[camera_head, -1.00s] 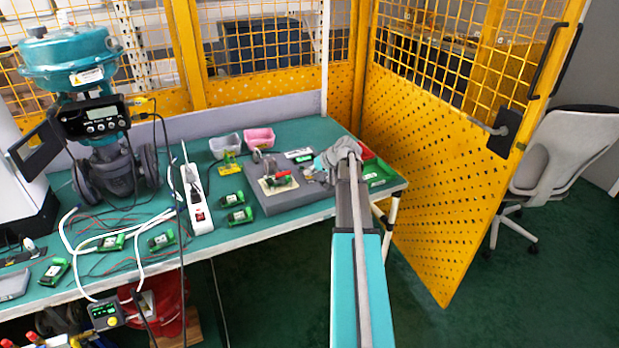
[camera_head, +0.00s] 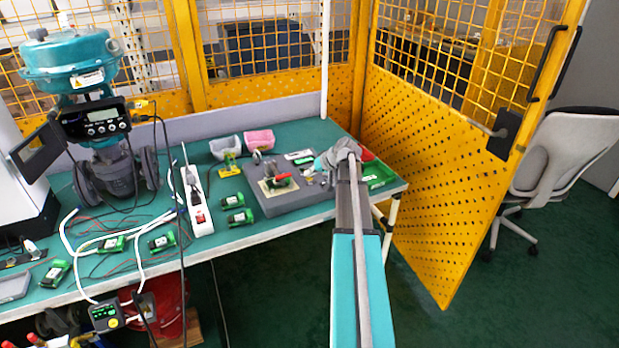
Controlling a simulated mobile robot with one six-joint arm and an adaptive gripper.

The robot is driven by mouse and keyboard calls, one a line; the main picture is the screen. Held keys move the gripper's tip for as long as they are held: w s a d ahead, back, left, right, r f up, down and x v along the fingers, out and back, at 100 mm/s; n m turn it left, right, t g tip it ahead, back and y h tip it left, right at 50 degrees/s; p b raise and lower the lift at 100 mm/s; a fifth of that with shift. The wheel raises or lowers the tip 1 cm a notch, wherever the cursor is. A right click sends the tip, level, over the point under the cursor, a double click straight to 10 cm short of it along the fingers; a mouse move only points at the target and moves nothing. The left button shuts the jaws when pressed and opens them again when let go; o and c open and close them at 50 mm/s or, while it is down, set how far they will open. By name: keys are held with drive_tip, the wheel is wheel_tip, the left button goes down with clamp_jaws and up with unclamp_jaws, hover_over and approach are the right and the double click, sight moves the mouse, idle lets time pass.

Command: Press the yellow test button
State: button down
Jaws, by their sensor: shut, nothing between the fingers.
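I cannot make out the yellow test button for certain. A grey fixture block (camera_head: 290,201) lies on the green bench, with a cream plate and a red-handled part (camera_head: 281,178) on top. A small yellow-and-green module (camera_head: 229,166) lies left of the block. My gripper (camera_head: 322,168) is shut and empty at the block's right end, its fingers pointing left. My arm comes up from the bottom of the picture and partly hides the bench's right side. I cannot tell whether the fingertips touch anything.
A teal valve actuator with a positioner display (camera_head: 99,120) stands at the left. A white power strip (camera_head: 197,195), loose cables and several green modules lie on the bench (camera_head: 225,262). Pink (camera_head: 259,140) and grey bins are behind. A green tray (camera_head: 377,176) and yellow mesh fence (camera_head: 455,200) are right.

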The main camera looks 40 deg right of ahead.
sight(310, 179)
drive_tip(key=shift+r, duration=0.4)
drive_tip(key=shift+r+p, duration=0.15)
drive_tip(key=shift+p, duration=0.2)
drive_tip(key=shift+r+p, duration=2.4)
drive_tip(key=shift+f, duration=0.1)
